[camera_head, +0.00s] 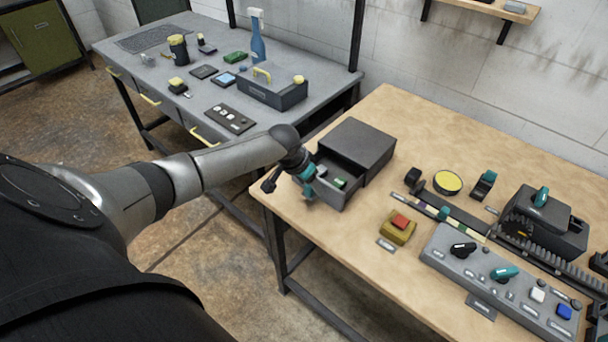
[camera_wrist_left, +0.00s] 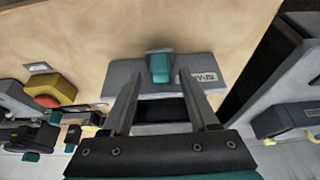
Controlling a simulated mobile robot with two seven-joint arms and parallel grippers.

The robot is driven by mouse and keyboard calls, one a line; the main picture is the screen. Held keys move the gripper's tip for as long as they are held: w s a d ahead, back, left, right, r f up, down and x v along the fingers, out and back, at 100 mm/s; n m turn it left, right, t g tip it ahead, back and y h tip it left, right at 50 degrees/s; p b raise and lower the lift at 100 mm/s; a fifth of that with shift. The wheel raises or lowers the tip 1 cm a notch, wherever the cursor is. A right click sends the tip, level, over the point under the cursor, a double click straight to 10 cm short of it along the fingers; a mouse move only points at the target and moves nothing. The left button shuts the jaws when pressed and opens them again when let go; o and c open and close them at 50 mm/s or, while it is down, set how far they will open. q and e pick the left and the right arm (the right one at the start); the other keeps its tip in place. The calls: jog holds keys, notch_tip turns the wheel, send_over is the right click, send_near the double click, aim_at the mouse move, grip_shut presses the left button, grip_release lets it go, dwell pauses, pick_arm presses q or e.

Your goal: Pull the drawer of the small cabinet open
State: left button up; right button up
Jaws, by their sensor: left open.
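The small dark grey cabinet (camera_head: 357,143) stands at the left end of the wooden table. Its drawer (camera_head: 346,199) is out toward the left, and a green item and a pale item show inside. My left gripper (camera_head: 306,192) is at the drawer's front and hides part of it. In the left wrist view, the open fingers (camera_wrist_left: 160,76) point at the grey drawer front (camera_wrist_left: 205,72), which bears a label. The teal handle (camera_wrist_left: 160,66) lies between or just beyond the fingertips; I cannot tell whether they touch it. My right gripper is not in view.
A yellow box with a red button (camera_head: 397,227), a grey control panel (camera_head: 497,280) and a toothed rack mechanism (camera_head: 545,225) stand right of the cabinet. A grey workbench (camera_head: 200,60) with tools stands behind left. The table's left edge lies below the drawer.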

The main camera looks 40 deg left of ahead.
pick_arm(q)
jog(key=p+v, duration=0.2)
jog(key=v, duration=1.3)
jog(key=shift+d, duration=0.1)
